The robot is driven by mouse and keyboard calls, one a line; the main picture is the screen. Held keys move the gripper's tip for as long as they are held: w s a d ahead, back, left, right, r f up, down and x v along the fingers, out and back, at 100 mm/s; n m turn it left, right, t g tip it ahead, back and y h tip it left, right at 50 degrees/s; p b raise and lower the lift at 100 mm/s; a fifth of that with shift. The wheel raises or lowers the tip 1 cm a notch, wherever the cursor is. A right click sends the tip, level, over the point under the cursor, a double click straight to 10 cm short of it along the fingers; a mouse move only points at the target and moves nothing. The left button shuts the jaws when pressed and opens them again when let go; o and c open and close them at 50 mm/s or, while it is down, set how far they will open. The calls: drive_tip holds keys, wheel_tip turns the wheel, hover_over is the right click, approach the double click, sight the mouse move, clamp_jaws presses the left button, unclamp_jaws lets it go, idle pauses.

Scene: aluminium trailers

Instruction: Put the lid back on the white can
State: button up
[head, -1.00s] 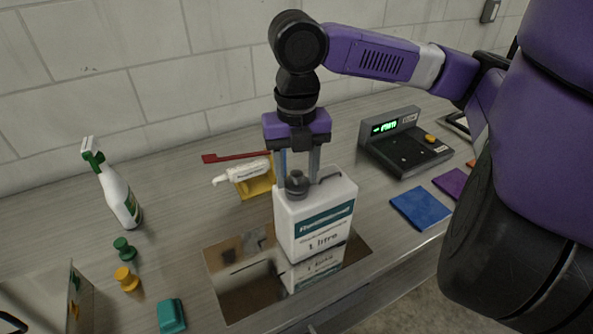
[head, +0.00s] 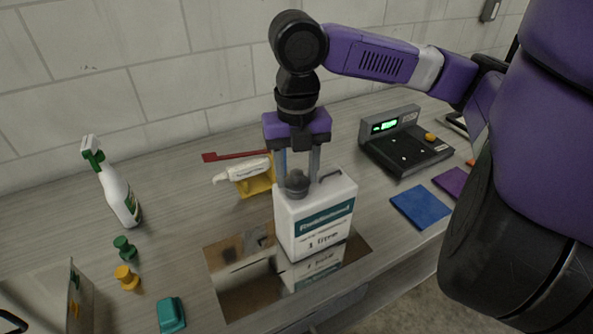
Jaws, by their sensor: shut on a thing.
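The white can (head: 316,222) stands upright on a mirror-like plate, with a teal label reading "1 litre" and a dark carrying handle on top at the right. A dark grey lid (head: 297,182) is at the can's top left, over where the opening would be. My gripper (head: 298,174) points straight down from above and is shut on the lid, one finger on each side. The lid is at the can's top; I cannot tell whether it is seated or threaded on, as the opening is hidden.
A reflective plate (head: 235,290) lies under the can. A spray bottle (head: 117,188), green (head: 124,247) and yellow (head: 126,278) stoppers and a teal block (head: 171,314) are at left. A yellow holder with a white tube (head: 248,170) is behind. Scales (head: 405,145) and a blue cloth (head: 420,207) are at right.

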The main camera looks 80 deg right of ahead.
idle(0.4)
drive_tip(key=o, duration=1.4)
drive_tip(key=shift+o, duration=0.2)
drive_tip(key=o, duration=0.4)
drive_tip(key=shift+o, duration=0.2)
drive_tip(key=shift+r, duration=0.1)
drive_tip(key=shift+r+p, duration=3)
drive_tip(key=shift+r, duration=0.4)
drive_tip(key=shift+c, duration=0.4)
